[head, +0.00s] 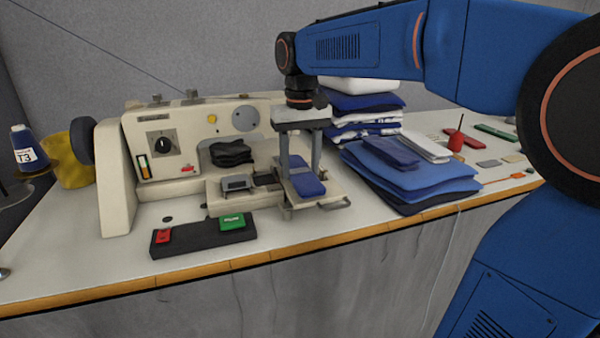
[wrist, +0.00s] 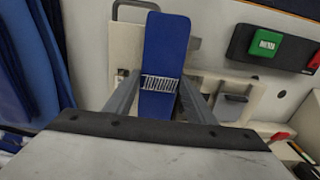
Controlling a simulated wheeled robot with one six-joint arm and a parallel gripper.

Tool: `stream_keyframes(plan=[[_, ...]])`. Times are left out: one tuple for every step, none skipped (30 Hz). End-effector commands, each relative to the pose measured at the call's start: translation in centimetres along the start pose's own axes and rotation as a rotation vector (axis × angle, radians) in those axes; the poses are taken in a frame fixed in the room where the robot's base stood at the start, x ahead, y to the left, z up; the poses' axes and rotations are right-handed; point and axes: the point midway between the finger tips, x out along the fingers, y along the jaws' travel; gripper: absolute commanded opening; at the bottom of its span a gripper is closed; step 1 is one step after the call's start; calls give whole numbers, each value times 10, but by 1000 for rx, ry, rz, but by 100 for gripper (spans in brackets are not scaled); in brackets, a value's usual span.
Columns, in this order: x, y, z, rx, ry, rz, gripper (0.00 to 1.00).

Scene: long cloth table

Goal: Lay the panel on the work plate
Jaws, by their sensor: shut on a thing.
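The blue panel (head: 308,187) is a small flat piece of cloth. It is between the fingers of my gripper (head: 300,172), which is shut on it and points straight down. In the wrist view the panel (wrist: 166,40) runs lengthwise between the fingertips (wrist: 159,88), with a pale ribbed strip across it. The cream work plate (head: 333,193) lies under the panel, at the right side of the sewing machine. The panel is over the plate; I cannot tell whether it rests flat on it. The fingers hide part of the panel.
The cream sewing machine (head: 190,125) stands to the left, with black pieces (head: 231,152) at its front. A black box with a green button (head: 232,221) lies near the table's front edge. Stacked blue cloths (head: 415,180) lie close to the right of the plate.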

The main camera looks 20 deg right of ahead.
Motion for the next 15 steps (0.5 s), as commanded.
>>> stream_keyframes(plan=[[8,0,0,0,-1,0,27],[12,0,0,0,-2,0,27],[16,0,0,0,-2,0,27],[19,0,0,0,0,0,27],[21,0,0,0,0,0,27],[22,0,0,0,0,0,27],[22,0,0,0,0,0,27],[22,0,0,0,1,0,27],[22,0,0,0,1,0,27],[22,0,0,0,1,0,27],[22,0,0,0,1,0,27],[22,0,0,0,1,0,27],[22,0,0,0,0,0,27],[22,0,0,0,0,0,27],[24,0,0,0,0,0,27]])
